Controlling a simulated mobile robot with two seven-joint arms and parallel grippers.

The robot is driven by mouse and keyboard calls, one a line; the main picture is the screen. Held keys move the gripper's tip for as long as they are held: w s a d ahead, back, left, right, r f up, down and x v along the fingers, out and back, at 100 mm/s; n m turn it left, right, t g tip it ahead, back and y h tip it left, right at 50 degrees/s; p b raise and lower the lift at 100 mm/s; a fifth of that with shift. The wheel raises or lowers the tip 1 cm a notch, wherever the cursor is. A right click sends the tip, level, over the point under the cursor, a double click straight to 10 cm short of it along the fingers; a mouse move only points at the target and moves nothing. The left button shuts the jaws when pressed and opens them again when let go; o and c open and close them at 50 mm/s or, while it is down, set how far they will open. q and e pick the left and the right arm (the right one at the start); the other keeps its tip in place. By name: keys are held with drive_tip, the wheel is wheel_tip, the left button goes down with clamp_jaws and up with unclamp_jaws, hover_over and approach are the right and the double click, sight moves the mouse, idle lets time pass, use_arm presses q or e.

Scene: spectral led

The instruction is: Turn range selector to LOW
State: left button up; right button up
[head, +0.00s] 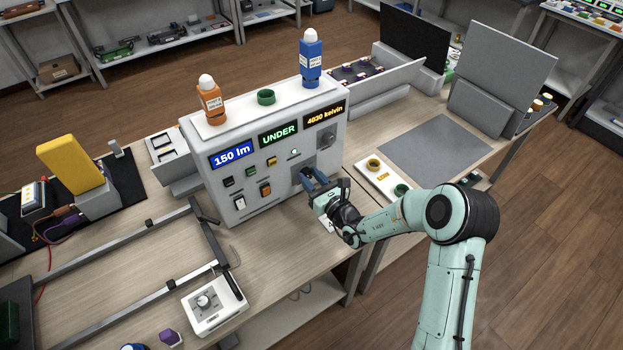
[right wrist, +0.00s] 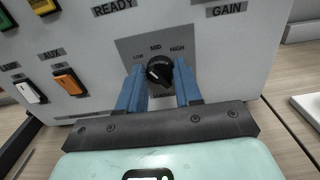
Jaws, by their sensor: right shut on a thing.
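The range selector is a black round knob (right wrist: 159,72) on a grey plate, with LOW, MID and HIGH marked in an arc above it. My right gripper (head: 307,178) reaches the front of the grey instrument box (head: 215,180) at its lower right. In the right wrist view its two blue fingers (right wrist: 160,80) stand on either side of the knob and are shut on it. I cannot tell for sure which mark the knob points to. In the head view the gripper hides the knob. My left gripper is not in view.
Orange (right wrist: 68,82) and white (right wrist: 31,91) rocker switches sit left of the selector. Orange (head: 210,102) and blue (head: 311,60) bulb-topped units and a green ring (head: 266,97) stand on the box. A white tray (head: 371,172) lies to its right.

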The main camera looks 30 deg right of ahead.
drive_tip(key=shift+n+b, duration=0.65)
drive_tip(key=shift+n, duration=0.95)
drive_tip(key=o, duration=1)
drive_tip(key=shift+o, duration=0.2)
drive_tip(key=shift+s, duration=0.1)
drive_tip(key=s+d, duration=0.1)
drive_tip(key=s, duration=1.2)
drive_tip(key=shift+s+b, duration=0.15)
drive_tip(key=shift+b, duration=0.3)
